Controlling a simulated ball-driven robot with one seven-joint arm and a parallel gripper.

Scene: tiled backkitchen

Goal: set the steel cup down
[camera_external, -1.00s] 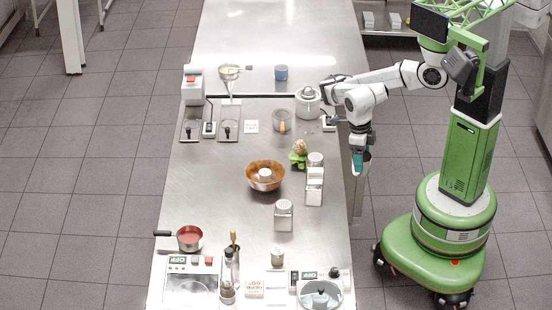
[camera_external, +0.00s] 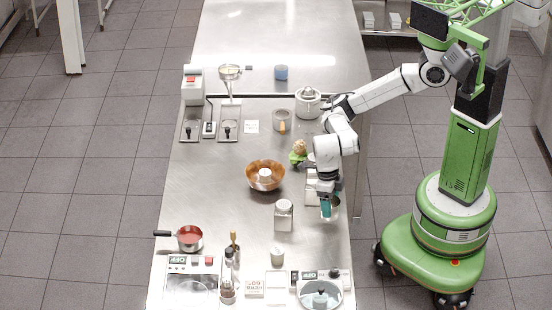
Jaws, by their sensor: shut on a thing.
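The steel cup (camera_external: 335,206) is a small grey metal vessel, partly hidden by my gripper's teal fingers. My gripper (camera_external: 327,208) points down and is shut on the cup. Both are over the right side of the steel table (camera_external: 232,215), close to its edge. I cannot tell whether the cup's base touches the table top.
A brown bowl (camera_external: 265,176) and a green figure (camera_external: 298,154) are farther back. Bare table lies between.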

